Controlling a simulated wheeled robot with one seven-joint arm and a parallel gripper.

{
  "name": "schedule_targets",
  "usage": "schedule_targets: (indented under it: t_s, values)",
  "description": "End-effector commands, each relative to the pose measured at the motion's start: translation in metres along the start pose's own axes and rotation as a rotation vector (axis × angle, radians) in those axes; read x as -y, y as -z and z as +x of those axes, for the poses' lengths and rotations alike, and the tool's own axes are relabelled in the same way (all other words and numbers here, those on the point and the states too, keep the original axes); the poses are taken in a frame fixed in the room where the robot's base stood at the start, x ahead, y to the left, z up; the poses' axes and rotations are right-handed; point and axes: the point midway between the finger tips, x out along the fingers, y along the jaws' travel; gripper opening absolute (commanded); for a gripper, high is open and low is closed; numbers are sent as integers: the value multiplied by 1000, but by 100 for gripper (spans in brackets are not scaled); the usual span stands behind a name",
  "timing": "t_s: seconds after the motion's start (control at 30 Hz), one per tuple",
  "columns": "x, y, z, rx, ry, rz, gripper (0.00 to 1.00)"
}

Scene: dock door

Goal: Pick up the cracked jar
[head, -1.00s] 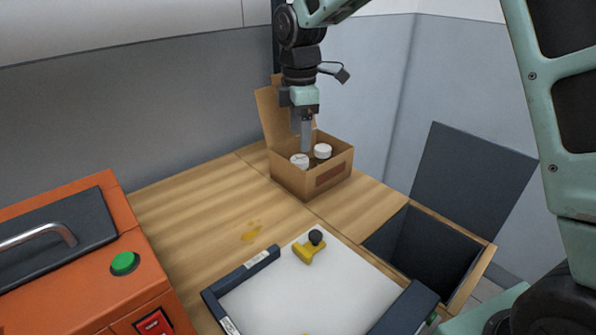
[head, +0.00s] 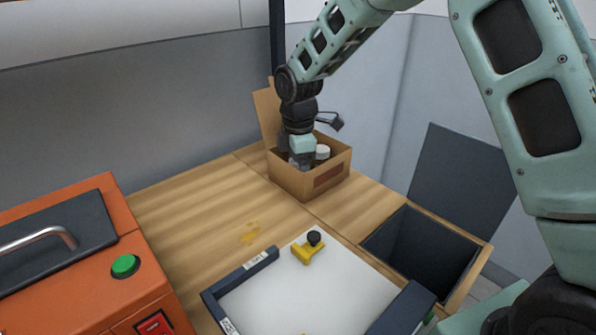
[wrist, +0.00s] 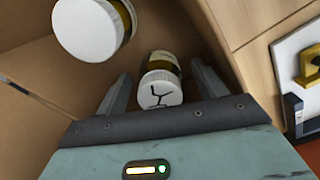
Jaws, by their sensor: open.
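The cracked jar (wrist: 160,85) lies between the two fingers of my gripper (wrist: 159,92) in the wrist view. It has a white lid with a dark branching crack and a yellowish body with a pale label. The fingers are open, one on each side of it, with a visible gap. A second jar (wrist: 92,28) with a plain white lid is at the upper left of the wrist view. In the head view my gripper (head: 300,160) is down inside the open cardboard box (head: 292,181). One white lid (head: 322,152) shows beside it; the cracked jar is hidden there.
The box's raised flap stands at its back left. A white tray (head: 300,290) with dark edges holds a yellow tool (head: 308,252) with a black knob. An open dark bin (head: 425,245) is at right. An orange machine (head: 110,240) with a green button is at left. A yellow stain marks the table.

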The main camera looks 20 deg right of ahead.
Motion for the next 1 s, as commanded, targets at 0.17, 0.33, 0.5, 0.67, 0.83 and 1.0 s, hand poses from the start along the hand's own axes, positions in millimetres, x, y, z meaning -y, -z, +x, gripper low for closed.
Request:
schedule_targets:
  t_s: [0.17,0.33,0.5,0.67,0.83,1.0]
  values:
    - [0,0,0,0,0,0,37]
    - [0,0,-1,0,0,0,19]
    - [0,0,-2,0,-1,0,19]
    - [-1,0,-17,-1,-3,1,19]
    - [-1,0,-51,-1,-5,1,19]
    - [-1,0,-81,-1,-3,0,19]
